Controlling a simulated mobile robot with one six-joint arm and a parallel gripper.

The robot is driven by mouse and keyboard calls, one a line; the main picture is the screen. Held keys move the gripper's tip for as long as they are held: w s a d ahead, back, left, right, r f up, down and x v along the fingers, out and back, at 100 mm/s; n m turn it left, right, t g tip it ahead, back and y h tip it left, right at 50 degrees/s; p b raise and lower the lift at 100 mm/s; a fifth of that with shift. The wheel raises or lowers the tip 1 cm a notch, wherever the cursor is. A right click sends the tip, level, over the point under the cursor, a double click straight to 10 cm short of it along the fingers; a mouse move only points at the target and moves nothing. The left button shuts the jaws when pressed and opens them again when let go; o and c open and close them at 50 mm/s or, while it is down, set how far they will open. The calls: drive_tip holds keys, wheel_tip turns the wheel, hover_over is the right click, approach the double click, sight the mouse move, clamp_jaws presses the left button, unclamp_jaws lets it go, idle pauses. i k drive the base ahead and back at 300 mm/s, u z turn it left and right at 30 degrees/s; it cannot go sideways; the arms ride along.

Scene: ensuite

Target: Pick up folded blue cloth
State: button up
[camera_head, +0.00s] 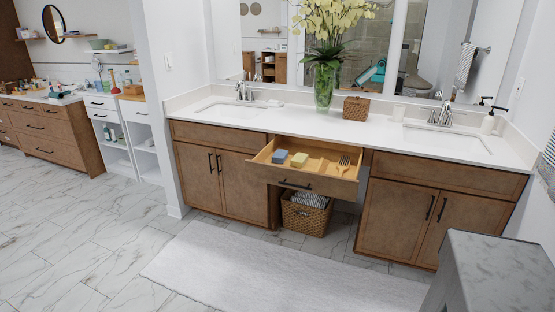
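A small blue block-shaped item (279,156), which looks like the folded blue cloth, lies in the left part of an open wooden drawer (305,183). A yellow item (299,159) lies just right of it in the same drawer. A fork-like wooden item (343,163) lies at the drawer's right end. The blue item's top shows and nothing covers it. My gripper is not in view.
The drawer juts out between two wooden cabinets, under a white counter (380,128). A woven basket (304,216) stands below it. A glass vase (325,85) and a woven box (357,108) stand above. The rug (270,270) in front is clear.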

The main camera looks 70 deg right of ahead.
sight(280, 156)
drive_tip(key=z, duration=0.1)
drive_tip(key=i, duration=1.55)
drive_tip(key=z, duration=0.5)
drive_tip(key=i, duration=0.75)
drive_tip(key=z, duration=0.75)
drive_tip(key=i, duration=0.55)
drive_tip(key=z, duration=0.7)
drive_tip(key=i, duration=0.65)
drive_tip(key=z, duration=0.4)
